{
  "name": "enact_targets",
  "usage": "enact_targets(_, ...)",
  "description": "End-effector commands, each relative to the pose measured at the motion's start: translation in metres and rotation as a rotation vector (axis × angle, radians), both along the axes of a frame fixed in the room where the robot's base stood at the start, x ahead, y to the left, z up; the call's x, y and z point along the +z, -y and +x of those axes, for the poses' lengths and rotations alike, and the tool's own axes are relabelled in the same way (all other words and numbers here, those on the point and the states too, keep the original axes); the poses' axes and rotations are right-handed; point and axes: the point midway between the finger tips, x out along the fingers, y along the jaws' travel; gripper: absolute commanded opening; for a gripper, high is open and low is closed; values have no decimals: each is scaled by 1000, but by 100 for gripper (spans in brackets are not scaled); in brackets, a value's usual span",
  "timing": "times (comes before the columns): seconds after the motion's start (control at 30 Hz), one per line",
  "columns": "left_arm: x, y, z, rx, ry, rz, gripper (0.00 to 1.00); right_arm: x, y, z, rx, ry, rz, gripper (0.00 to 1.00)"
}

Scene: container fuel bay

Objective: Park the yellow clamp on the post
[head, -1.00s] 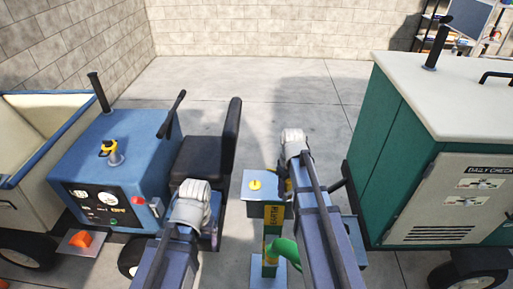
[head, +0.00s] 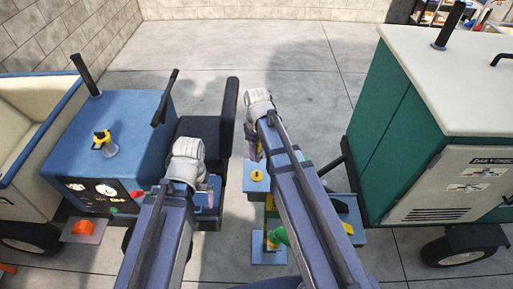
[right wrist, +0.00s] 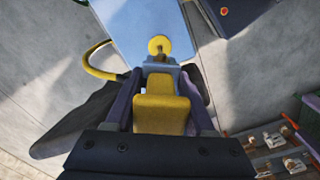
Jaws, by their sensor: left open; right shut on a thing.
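The yellow clamp (right wrist: 160,108) is between the fingers of my right gripper (right wrist: 161,90) in the right wrist view. In the head view that gripper (head: 252,152) is left of the post's blue top plate and beyond it, its held clamp mostly hidden by my arm. The post's blue plate (head: 256,188) carries a yellow disc (head: 258,175). In the right wrist view a yellow disc (right wrist: 158,45) shows just beyond the clamp; I cannot tell if they touch. My left gripper (head: 208,192) is open and empty beside the black seat.
A blue tractor (head: 110,135) with a black seat (head: 205,135) stands on the left, a green cabinet trolley (head: 390,130) on the right. Concrete floor behind is clear.

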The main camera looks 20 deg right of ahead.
Motion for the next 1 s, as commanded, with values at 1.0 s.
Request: enact_targets(1.0, -73, 0, 0, -8, 0, 2, 92, -73, 0, 0, -1, 0, 0, 0)
